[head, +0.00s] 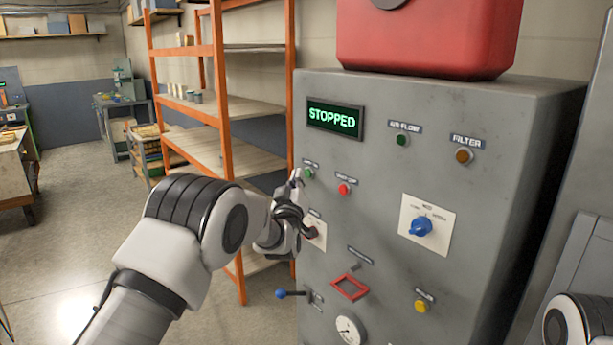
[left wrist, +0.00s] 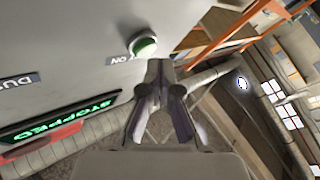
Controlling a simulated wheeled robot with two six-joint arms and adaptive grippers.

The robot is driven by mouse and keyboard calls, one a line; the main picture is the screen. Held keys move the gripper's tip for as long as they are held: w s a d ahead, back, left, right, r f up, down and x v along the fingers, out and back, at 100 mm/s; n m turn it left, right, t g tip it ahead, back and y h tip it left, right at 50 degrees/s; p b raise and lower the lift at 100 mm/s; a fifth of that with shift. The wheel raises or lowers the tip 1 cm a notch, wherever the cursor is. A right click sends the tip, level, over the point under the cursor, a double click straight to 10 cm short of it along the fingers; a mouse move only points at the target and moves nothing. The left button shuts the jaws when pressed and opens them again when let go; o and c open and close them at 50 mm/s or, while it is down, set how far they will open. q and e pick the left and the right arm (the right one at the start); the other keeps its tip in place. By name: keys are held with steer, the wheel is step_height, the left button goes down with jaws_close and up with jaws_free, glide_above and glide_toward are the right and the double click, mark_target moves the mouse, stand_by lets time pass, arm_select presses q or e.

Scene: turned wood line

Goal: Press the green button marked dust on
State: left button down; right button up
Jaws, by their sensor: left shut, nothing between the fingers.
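The green button (head: 309,173) sits at the upper left of the grey cabinet's front, under a small label too small to read in the head view. In the left wrist view the green button (left wrist: 144,46) has a pale ring, and its label ends in "ON". My left gripper (head: 295,178) is shut and empty, just left of the button in the head view. In the left wrist view its fingertips (left wrist: 162,66) are close beside the button; I cannot tell whether they touch it. The display (head: 335,118) reads "STOPPED". My right gripper is out of view.
A red button (head: 344,189) is right of the green one. The grey panel (head: 380,250) also carries a blue knob (head: 421,227), a yellow button (head: 421,306), a red frame (head: 349,287) and a gauge (head: 350,329). An orange shelf rack (head: 222,110) stands behind my left arm.

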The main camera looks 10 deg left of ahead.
arm_select(q)
steer(key=shift+w+d, duration=0.35)
steer(key=shift+w, duration=0.1)
stand_by(0.8)
steer(key=shift+b, duration=0.3)
steer(key=shift+s+a+b, duration=0.3)
steer(key=shift+s+a, duration=0.15)
steer(key=shift+s, duration=0.2)
steer(key=shift+a, duration=0.1)
steer(key=s+a, duration=0.1)
steer(key=s, duration=0.1)
steer(key=s+a+b, duration=0.1)
steer(key=s+a, duration=0.1)
steer(key=shift+b, duration=0.3)
